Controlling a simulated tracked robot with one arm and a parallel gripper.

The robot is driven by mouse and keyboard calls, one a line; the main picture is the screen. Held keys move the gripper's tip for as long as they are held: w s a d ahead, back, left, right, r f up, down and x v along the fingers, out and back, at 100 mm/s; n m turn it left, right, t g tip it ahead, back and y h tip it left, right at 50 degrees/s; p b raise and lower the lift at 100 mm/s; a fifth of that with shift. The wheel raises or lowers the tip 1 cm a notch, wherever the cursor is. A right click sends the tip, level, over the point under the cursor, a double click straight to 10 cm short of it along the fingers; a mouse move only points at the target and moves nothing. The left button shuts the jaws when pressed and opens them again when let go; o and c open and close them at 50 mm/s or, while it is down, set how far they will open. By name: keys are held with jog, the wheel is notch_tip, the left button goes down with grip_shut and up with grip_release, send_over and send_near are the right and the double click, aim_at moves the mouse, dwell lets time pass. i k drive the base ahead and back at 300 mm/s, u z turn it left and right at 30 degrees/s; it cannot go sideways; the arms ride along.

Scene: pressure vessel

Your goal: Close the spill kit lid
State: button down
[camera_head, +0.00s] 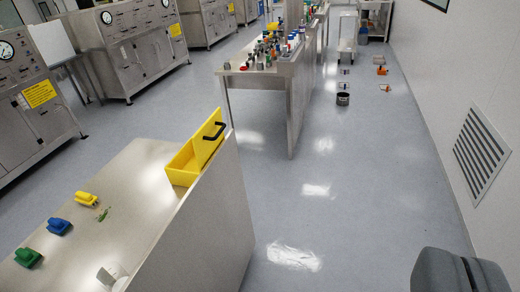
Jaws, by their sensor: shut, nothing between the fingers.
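The spill kit is a yellow open box (184,166) at the far right corner of the steel bench on the left. Its yellow lid (208,143) stands raised along the box's right side, with a black handle (215,131) on it. The lid is open and I see into part of the box. My gripper (467,272) shows as dark grey parts at the bottom right edge, partly cut off by the frame. It is shut and empty, over the floor, well to the right of the kit and apart from it.
The steel bench (135,183) also bears yellow (87,199), blue (59,226) and green (28,257) small items. A second table (250,74) with bottles stands behind. Open floor (340,210) lies between the bench and the right wall (450,90).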

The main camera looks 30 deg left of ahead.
aim_at(206, 141)
jog(key=z, duration=0.1)
jog(key=i, duration=1.75)
jog(key=u, duration=0.85)
jog(key=k, duration=0.7)
jog(key=u, duration=0.2)
jog(key=i, duration=0.8)
jog(key=z, duration=0.1)
